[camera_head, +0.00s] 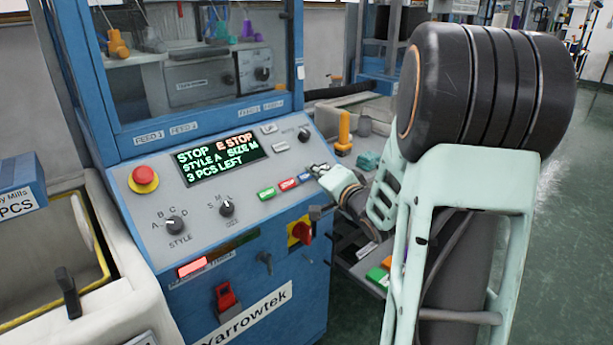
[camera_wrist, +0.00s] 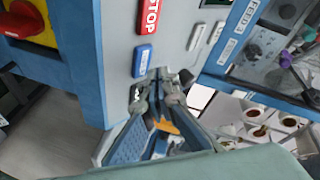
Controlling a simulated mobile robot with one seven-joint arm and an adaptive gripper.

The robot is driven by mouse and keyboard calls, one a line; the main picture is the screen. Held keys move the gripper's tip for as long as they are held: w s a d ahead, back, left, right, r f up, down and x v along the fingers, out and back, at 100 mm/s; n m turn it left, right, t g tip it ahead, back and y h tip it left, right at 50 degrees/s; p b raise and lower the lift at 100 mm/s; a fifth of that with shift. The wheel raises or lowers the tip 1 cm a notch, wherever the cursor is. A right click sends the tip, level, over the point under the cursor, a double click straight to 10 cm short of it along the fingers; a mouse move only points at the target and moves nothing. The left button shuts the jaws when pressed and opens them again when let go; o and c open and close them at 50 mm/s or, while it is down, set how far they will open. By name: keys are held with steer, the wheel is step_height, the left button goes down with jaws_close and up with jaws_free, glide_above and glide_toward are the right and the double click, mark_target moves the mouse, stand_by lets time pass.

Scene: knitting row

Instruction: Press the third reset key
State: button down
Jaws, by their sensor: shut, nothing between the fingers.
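The blue key (camera_head: 304,178) is third in the row on the sloped grey panel, right of a green key (camera_head: 266,194) and a red key (camera_head: 288,185). In the wrist view the blue key (camera_wrist: 142,60) sits below the red STOP key (camera_wrist: 149,16); its small lettering is too blurred to read. My gripper (camera_head: 318,169) is at the panel's right end, just right of the blue key. In the wrist view my gripper (camera_wrist: 160,78) is shut and empty, its tips beside the blue key's lower end. I cannot tell whether they touch the panel.
The display (camera_head: 222,158) reads STOP, E STOP, STYLE A, SIZE M, 3 PCS LEFT. A red emergency button (camera_head: 144,178) and style knob (camera_head: 175,224) are at left. A red-and-yellow switch (camera_head: 300,232) is below the keys. The glazed blue frame (camera_head: 200,125) rises behind the panel.

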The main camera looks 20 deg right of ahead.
steer(key=shift+f, duration=0.1)
steer(key=shift+w+a+f, duration=0.1)
steer(key=shift+w+f, duration=0.1)
steer(key=shift+w, duration=0.05)
steer(key=shift+w+f+b, duration=0.2)
steer(key=shift+f+b, duration=0.15)
stand_by(0.6)
steer(key=shift+r, duration=0.1)
steer(key=shift+s+r+p, duration=0.45)
steer(key=shift+r+p, duration=0.1)
steer(key=shift+p, duration=0.2)
steer(key=s+r+p, duration=0.1)
steer(key=r+p, duration=0.1)
steer(key=s+d+r+p, duration=0.1)
steer(key=s+r+p, duration=0.1)
steer(key=shift+d, duration=0.1)
stand_by(0.4)
